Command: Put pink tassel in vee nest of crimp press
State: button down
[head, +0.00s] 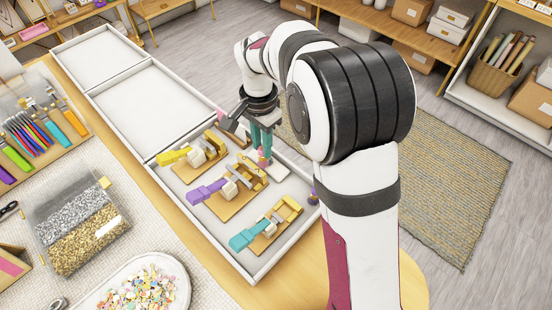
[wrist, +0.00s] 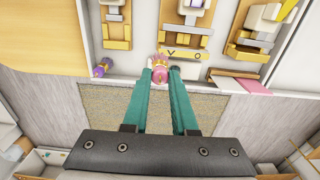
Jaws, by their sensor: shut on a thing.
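My gripper (head: 261,146) points down at the far end of the middle, purple-handled crimp press (head: 217,193). Its two teal fingers are shut on the pink tassel (head: 264,162). In the wrist view, the pink tassel (wrist: 160,62) shows at the fingertips (wrist: 161,73), in front of a yellow plate (wrist: 182,54) marked V and O. The tassel overlaps the plate's V end in the picture. I cannot tell whether it touches the plate or is held above it. The fingers hide part of the tassel.
A yellow-handled press (head: 185,155) and a teal-handled press (head: 262,230) flank the middle one on the white tray (head: 254,274). A purple item (head: 314,193) stands at the tray's right corner. A pink item (wrist: 253,87) lies right of the tassel. Two tray compartments (head: 142,106) are empty.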

jog(key=a, duration=0.1)
jog(key=a+r, duration=0.1)
jog(key=a, duration=0.1)
jog(key=shift+s+a+r, duration=0.1)
jog(key=shift+r, duration=0.15)
jog(key=shift+f, duration=2.5)
jog(key=shift+f, duration=2.75)
dwell(0.4)
jog(key=c, duration=0.6)
grip_release()
jog(key=shift+r, duration=0.1)
